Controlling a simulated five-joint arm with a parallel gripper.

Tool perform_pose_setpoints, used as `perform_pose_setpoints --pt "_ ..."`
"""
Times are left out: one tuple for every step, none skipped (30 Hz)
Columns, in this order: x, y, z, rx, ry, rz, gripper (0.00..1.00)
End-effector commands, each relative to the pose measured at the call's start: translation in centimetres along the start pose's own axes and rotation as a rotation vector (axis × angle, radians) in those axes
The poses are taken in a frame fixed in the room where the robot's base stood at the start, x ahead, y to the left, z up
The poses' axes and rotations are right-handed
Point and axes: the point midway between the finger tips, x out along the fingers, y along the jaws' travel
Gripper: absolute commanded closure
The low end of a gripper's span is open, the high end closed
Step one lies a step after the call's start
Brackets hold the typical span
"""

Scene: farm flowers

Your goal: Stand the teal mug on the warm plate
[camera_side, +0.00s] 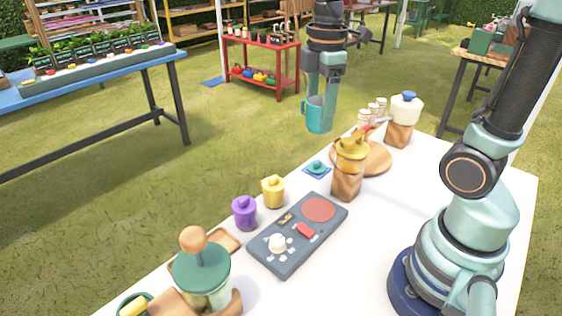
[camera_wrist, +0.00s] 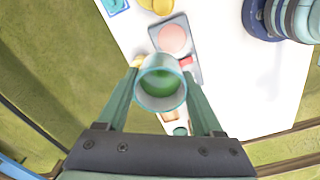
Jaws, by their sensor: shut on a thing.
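The teal mug (camera_side: 317,116) is held upright in the air by my gripper (camera_side: 320,92), well above the table, at the back of the side view. In the wrist view the mug (camera_wrist: 161,84) sits between the two fingers of my gripper (camera_wrist: 162,78), its open top facing the camera and its inside green. The warm plate (camera_side: 319,209) is a flat reddish disc at the far end of a dark grey panel (camera_side: 290,249) on the white table. The disc (camera_wrist: 172,39) shows uncovered beyond the mug in the wrist view; the mug is apart from it.
A yellow-topped wooden dispenser (camera_side: 347,180) stands close by the panel, with a round wooden board (camera_side: 378,158) behind it. A purple pot (camera_side: 244,213) and a yellow pot (camera_side: 273,191) stand to its left. A white-topped jar (camera_side: 404,121) stands at the far end.

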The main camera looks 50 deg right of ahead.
Motion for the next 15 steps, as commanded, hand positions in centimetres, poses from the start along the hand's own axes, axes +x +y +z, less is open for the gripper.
perform_pose_setpoints --pt "-0.2 -0.9 0.0 -0.001 0.001 0.003 0.99" --pt "-0.2 -1.3 0.1 0.0 0.001 0.002 0.99" --pt "-0.2 -1.8 0.1 0.002 0.001 0.002 0.99" --pt "-0.2 -2.1 0.1 0.003 0.001 0.001 0.99" --pt "-0.2 -2.3 0.1 0.004 0.001 0.002 0.99" --pt "-0.2 -2.6 0.2 0.005 0.001 0.001 0.99" --pt "-0.1 -2.7 0.2 0.005 0.0 -0.001 0.99" --pt "0.1 -2.8 0.2 0.005 0.0 -0.002 0.99" --pt "0.6 -2.9 0.2 0.006 -0.001 -0.003 0.99" --pt "1.0 -3.0 0.2 0.006 -0.001 -0.004 0.99" --pt "1.6 -3.0 0.2 0.006 -0.002 -0.005 0.99" --pt "2.4 -3.1 0.3 0.006 -0.002 -0.007 0.99" --pt "3.1 -3.1 0.3 0.006 -0.002 -0.006 0.99" --pt "3.9 -3.1 0.3 0.006 -0.003 -0.008 0.99" --pt "4.9 -3.1 0.3 0.006 -0.003 -0.008 0.99"
